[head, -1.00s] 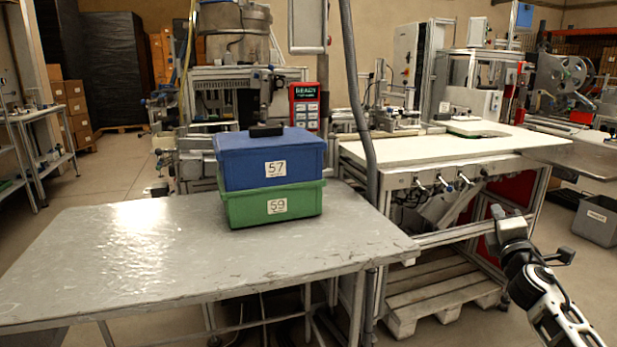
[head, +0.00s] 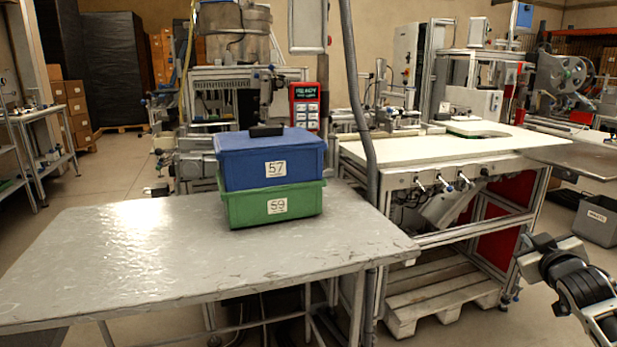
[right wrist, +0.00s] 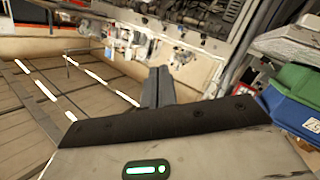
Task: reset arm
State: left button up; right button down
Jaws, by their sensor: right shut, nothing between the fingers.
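My right gripper (head: 530,254) is at the lower right of the head view, beside the white-topped workbench and away from the grey table. Its fingers (right wrist: 157,88) show in the right wrist view, shut together with nothing between them. My left gripper is not in the head view. No tape reel is held.
A blue bin (head: 270,160) labelled 57 is stacked on a green bin (head: 273,206) labelled 59 on the grey metal table (head: 130,250). The white workbench (head: 440,150) stands right of it, with a wooden pallet (head: 440,300) below. A grey crate (head: 598,222) stands far right.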

jog(key=s+a+f+n+g+y, duration=0.1)
jog(key=s+a+f+y, duration=0.2)
jog(key=s+a+f, duration=0.45)
jog(key=s+a+f+g+y, duration=0.15)
jog(key=s+a+f, duration=0.25)
jog(key=a+f, duration=0.65)
pick_arm(q)
jog(key=p, duration=0.1)
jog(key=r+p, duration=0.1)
jog(key=p, duration=0.1)
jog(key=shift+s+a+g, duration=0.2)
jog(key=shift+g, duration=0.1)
pick_arm(e)
jog(key=s+a+f+m+g+y, duration=0.1)
jog(key=s+a, duration=0.6)
jog(key=s, duration=0.4)
jog(key=s+a+m+g+y, duration=0.1)
jog(key=s+a+y, duration=0.1)
jog(key=s+a, duration=0.5)
jog(key=s, duration=0.3)
jog(key=shift+s+a+f+g, duration=0.25)
jog(key=shift+s+f+g, duration=0.1)
jog(key=shift+s+f, duration=0.05)
